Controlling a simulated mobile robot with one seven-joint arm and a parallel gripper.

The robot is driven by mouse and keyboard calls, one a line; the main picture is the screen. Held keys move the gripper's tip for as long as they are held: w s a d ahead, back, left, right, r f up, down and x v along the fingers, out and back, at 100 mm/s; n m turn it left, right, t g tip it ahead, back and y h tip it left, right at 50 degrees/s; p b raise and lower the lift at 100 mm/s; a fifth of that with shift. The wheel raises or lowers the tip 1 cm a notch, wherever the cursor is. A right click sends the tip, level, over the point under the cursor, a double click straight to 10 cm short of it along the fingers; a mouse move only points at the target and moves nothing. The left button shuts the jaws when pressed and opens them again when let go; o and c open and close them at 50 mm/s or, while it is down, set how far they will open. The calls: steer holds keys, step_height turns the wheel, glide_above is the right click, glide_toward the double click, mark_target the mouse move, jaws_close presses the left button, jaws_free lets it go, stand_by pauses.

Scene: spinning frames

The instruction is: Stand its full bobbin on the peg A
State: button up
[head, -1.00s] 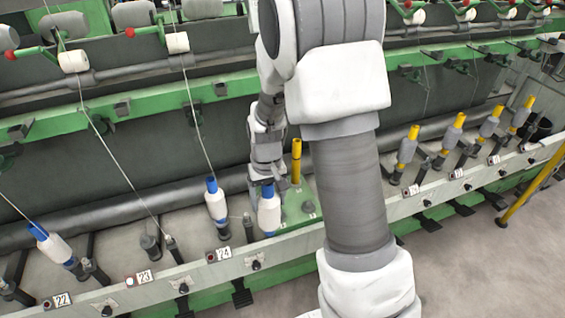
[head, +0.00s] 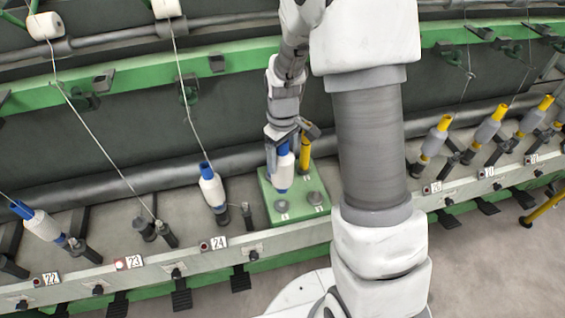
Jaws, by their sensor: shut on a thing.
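My gripper (head: 283,143) is shut on the top of a full bobbin (head: 284,171), white with blue ends, held nearly upright. The bobbin shows over the green peg board (head: 267,187); whether its foot touches the board or a peg cannot be told. Two short grey pegs (head: 281,207) (head: 315,198) stand bare at the front of the board. A yellow tube (head: 305,153) stands at its back right, just beside the bobbin. The peg markings are too small to read, so I cannot tell which peg is A.
White-and-blue bobbins (head: 212,188) (head: 40,222) stand tilted on the rail left of the board. A thread runs up from the nearer one. Yellow tubes with grey yarn (head: 434,140) line the right. A bare spindle (head: 247,216) stands close left of the board.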

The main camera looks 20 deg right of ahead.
mark_target(282, 177)
steer(key=f+n, duration=0.1)
steer(key=n, duration=0.1)
steer(key=n+b, duration=0.1)
steer(key=shift+w+f+n, duration=0.3)
steer(key=shift+f+n, duration=0.05)
steer(key=shift+n, duration=0.05)
steer(key=n+b, duration=0.1)
steer(key=n, duration=0.2)
steer(key=f+n+b, duration=0.1)
steer(key=n, duration=0.1)
steer(key=shift+w+f+n, duration=0.15)
steer(key=shift+w+n, duration=0.05)
steer(key=shift+n, duration=0.2)
steer(key=shift+f, duration=0.2)
steer(key=shift+f+b, duration=2.45)
steer(key=shift+f, duration=1.05)
steer(key=o, duration=1.6)
steer(key=shift+c, duration=0.2)
